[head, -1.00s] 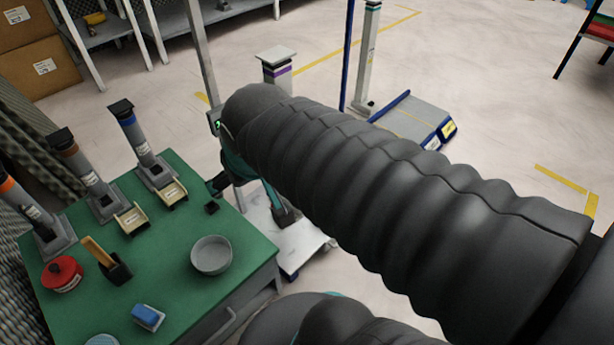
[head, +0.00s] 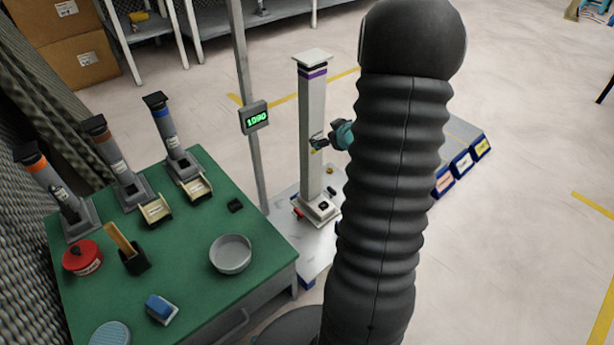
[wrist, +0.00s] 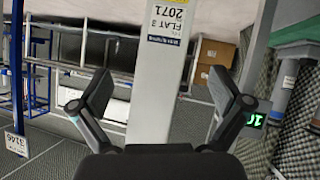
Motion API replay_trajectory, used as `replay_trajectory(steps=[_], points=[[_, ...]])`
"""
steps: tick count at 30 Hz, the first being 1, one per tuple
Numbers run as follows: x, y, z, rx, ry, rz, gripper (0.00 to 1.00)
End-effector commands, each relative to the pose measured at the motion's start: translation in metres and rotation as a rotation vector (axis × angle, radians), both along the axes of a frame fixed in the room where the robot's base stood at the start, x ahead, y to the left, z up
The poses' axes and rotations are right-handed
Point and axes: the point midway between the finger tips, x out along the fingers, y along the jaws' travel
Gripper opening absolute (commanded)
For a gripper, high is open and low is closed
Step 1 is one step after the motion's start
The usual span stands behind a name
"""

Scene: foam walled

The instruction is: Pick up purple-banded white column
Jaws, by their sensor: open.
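The purple-banded white column (head: 312,130) stands upright on a pale platform (head: 285,228) in the head view, with a flat cap on top and a square foot below. In the wrist view the white column (wrist: 152,100), with a printed label, runs up and down between my two fingers. My gripper (head: 319,146) is open at the column's middle height, on its right side. In the wrist view my gripper (wrist: 162,84) has one finger on each side of the column, with gaps showing. I cannot tell how deep the column sits between them.
A pole with a lit green display (head: 254,117) stands close left of the column. A green table (head: 190,250) with several banded posts and a grey bowl (head: 230,253) is at left. My arm hides part of a low blue-edged platform (head: 465,140) at right.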

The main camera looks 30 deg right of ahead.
Motion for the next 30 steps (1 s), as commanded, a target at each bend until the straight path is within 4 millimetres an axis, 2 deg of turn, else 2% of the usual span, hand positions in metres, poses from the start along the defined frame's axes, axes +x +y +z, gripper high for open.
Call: replay_trajectory(steps=[1, 6, 9, 14, 17, 24, 30], points=[[-0.004, -0.009, -0.023, 0.036, -0.013, 0.018, 1.00], [-0.017, -0.020, -0.067, 0.141, -0.083, 0.094, 1.00], [-0.024, -0.021, -0.083, 0.188, -0.113, 0.123, 1.00], [-0.028, -0.021, -0.094, 0.226, -0.140, 0.148, 1.00], [-0.019, -0.019, -0.099, 0.231, -0.144, 0.153, 1.00], [0.021, -0.013, -0.116, 0.230, -0.143, 0.153, 1.00], [0.044, -0.011, -0.125, 0.228, -0.143, 0.149, 1.00]])
